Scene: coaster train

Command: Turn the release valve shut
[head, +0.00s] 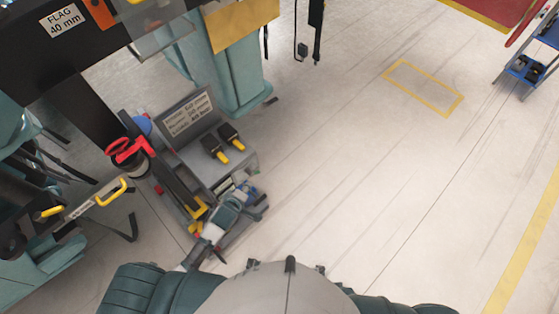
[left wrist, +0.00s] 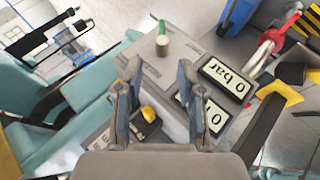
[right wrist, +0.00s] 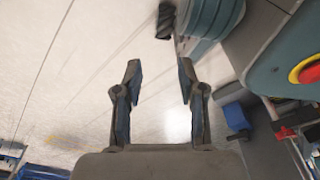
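My left gripper (head: 254,192) is low beside the grey control console (head: 205,140) in the head view. In the left wrist view its fingers (left wrist: 157,72) are apart with nothing held between them. A red handle (head: 128,150) is at the console's left; a red handle also shows in the left wrist view (left wrist: 268,48), away from the fingers. I cannot tell which part is the release valve. A yellow knob (left wrist: 148,113) shows between the left fingers, below their tips. My right gripper (right wrist: 160,68) is open and empty over bare floor.
Two yellow-and-black levers (head: 223,147) stand on the console below a label plate. Displays reading 0 bar (left wrist: 227,80) are near the left fingers. A red button (right wrist: 308,70) is at the right wrist view's edge. The floor (head: 340,170) to the right is clear.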

